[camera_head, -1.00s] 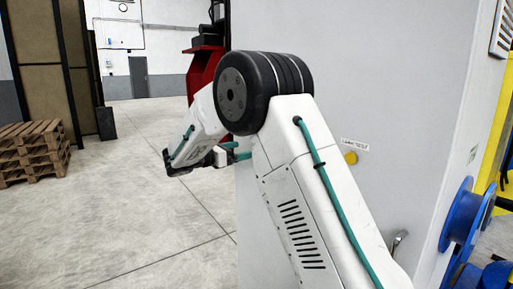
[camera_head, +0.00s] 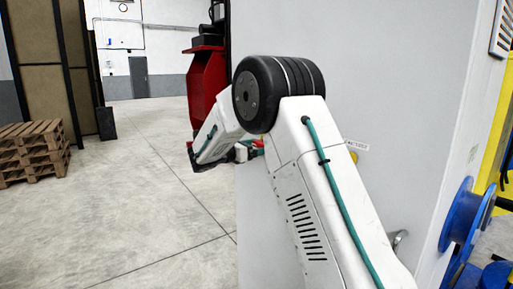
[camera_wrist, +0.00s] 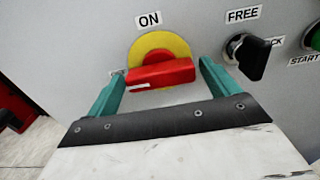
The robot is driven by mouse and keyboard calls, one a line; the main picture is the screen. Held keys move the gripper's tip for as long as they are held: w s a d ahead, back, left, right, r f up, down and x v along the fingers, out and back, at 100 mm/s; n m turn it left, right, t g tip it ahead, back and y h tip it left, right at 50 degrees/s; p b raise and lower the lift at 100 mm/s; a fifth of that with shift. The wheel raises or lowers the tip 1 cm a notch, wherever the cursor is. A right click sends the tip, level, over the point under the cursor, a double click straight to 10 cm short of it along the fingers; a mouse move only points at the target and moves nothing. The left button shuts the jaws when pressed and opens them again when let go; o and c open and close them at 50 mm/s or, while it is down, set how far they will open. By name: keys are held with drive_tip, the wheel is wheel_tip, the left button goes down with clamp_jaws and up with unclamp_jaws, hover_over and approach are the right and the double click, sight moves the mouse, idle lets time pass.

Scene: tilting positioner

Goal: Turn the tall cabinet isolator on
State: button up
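The isolator in the wrist view is a yellow disc (camera_wrist: 157,43) with a red handle (camera_wrist: 160,73) across it, on a grey panel. The handle lies nearly level, with a white mark at its left end. A label (camera_wrist: 149,19) reading ON is above the disc; another label at the left is mostly hidden by a finger. My gripper (camera_wrist: 162,76) is open, its teal fingers to the left and right of the handle, with a small gap visible at each side. In the head view my gripper (camera_head: 250,150) is at the left edge of the tall grey cabinet (camera_head: 390,90).
Right of the isolator are a black selector knob (camera_wrist: 250,55) under a FREE label (camera_wrist: 242,15) and a green START button (camera_wrist: 315,40). A blue wheel-like part (camera_head: 460,215) stands at the right of the cabinet. Open floor (camera_head: 150,200) and pallets (camera_head: 32,155) are at the left.

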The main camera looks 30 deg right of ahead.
drive_tip(key=c, duration=0.7)
drive_tip(key=shift+m, duration=0.3)
drive_tip(key=m, duration=0.8)
drive_tip(key=shift+m, duration=0.4)
drive_tip(key=m, duration=0.4)
drive_tip(key=shift+m, duration=2.2)
drive_tip(key=o, duration=1)
